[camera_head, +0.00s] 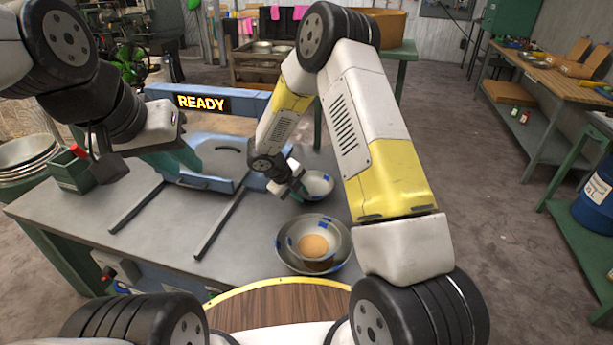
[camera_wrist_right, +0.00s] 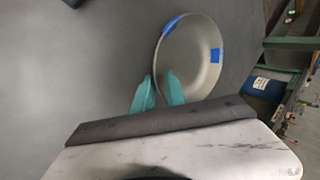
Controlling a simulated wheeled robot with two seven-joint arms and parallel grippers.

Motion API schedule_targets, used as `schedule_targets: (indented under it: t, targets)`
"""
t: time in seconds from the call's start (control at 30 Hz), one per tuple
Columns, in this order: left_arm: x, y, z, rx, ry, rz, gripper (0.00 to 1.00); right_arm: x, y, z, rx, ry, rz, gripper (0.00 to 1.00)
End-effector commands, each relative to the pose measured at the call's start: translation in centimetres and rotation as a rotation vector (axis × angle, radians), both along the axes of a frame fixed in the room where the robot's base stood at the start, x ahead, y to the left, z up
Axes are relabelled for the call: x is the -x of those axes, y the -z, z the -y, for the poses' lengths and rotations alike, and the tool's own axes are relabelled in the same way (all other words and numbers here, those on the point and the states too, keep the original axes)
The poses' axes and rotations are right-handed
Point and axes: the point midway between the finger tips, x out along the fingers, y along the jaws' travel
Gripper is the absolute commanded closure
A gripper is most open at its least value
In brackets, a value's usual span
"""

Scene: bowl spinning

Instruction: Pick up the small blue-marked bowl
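The small bowl (camera_head: 318,186) is grey with blue marks and stands upright on the grey table, behind the larger bowls. In the right wrist view the bowl (camera_wrist_right: 200,75) shows blue patches at its rim and inner wall. My right gripper (camera_head: 292,190) is at its left side. In the wrist view the teal fingers (camera_wrist_right: 158,80) straddle the near rim, one outside and one inside, with a narrow gap between them. Contact with the wall cannot be told. My left gripper (camera_head: 182,160) hangs over the table's left part, away from the bowls, its finger gap unclear.
Nested blue-marked bowls (camera_head: 284,245) with a tan content stand on the table's front right. A blue machine (camera_head: 210,165) with a READY sign stands at the back. Stacked bowls (camera_head: 28,152) are at far left. Two dark rails (camera_head: 218,225) lie on the table.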

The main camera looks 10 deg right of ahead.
Motion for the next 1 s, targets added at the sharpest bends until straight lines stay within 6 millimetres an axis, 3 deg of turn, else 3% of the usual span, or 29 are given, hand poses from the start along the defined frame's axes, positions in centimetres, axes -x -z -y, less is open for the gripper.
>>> schedule_targets:
  t: [0.13,0.2,0.23,1.0]
  targets:
    - [0.0,0.0,0.0,0.0,0.0,0.0,0.73,-0.01,-0.04,-0.02,0.0,0.001,0.0,0.84]
    - [0.0,0.0,0.0,0.0,0.0,0.0,0.73,-0.01,-0.05,-0.03,-0.001,0.0,0.001,0.98]
    - [0.0,0.0,0.0,0.0,0.0,0.0,0.73,-0.01,-0.05,-0.03,0.0,0.001,0.0,1.0]
    - [0.0,0.0,0.0,0.0,0.0,0.0,0.73,0.07,0.0,-0.08,-0.002,0.001,-0.001,1.0]
